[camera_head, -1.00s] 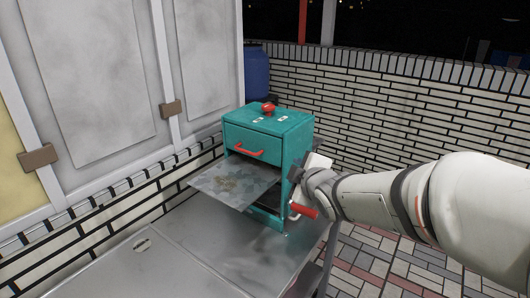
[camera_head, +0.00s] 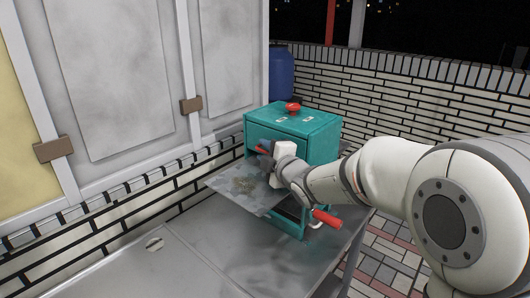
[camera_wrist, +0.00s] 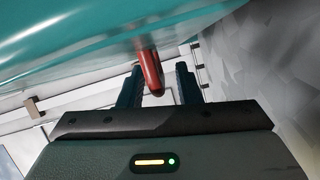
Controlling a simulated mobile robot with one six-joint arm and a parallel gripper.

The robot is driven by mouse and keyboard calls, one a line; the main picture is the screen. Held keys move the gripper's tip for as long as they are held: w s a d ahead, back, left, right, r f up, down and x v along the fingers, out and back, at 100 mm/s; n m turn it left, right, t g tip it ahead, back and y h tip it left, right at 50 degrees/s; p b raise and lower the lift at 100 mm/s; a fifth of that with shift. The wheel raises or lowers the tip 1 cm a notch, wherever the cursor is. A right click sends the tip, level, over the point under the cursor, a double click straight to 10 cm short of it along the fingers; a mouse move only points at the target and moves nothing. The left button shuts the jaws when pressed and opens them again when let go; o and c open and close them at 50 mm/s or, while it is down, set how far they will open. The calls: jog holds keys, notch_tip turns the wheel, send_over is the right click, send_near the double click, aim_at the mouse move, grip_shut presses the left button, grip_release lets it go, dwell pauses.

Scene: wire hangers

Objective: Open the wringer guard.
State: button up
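The wringer (camera_head: 310,128) is a teal box with a red knob (camera_head: 292,108) on top. Its front guard (camera_head: 262,133) hangs down closed, with a red bar handle (camera_head: 261,149) that my gripper (camera_head: 266,160) partly hides. In the wrist view my gripper (camera_wrist: 158,72) has its two dark fingers apart. The red handle (camera_wrist: 150,72) shows end-on between them, with gaps on both sides, so it does not look clamped. The guard's teal face (camera_wrist: 90,40) fills the upper left there.
A grey patterned plate (camera_head: 228,186) juts from the wringer's front, below my gripper. A red crank grip (camera_head: 327,218) sticks out at the lower right, close to my arm. A brick wall (camera_head: 410,110) stands behind.

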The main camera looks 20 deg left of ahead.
grip_shut()
dwell(0.3)
jog(key=shift+f, duration=0.1)
